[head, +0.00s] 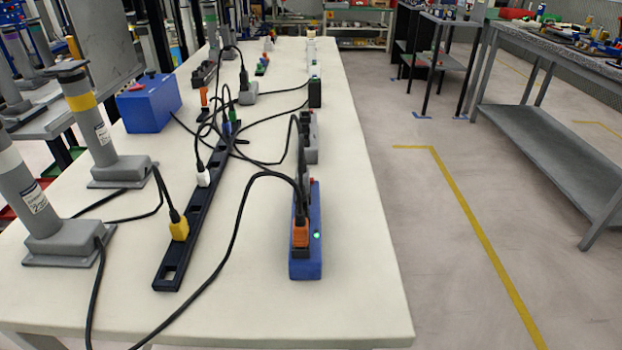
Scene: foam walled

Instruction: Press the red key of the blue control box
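A blue box (150,104) stands on the left side of the long white table, behind the nearer grey posts. A small red part (150,74) shows at its top edge, and a small pale part lies beside it; both are too small to make out well. The box's far sides are hidden. Neither of my grippers is in view.
The white table (350,290) carries a black power strip (170,270), a blue strip (306,265) with a green light and an orange plug (300,233), and several loose black cables. Grey posts (95,130) stand at the left. The floor (430,250) at right is clear.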

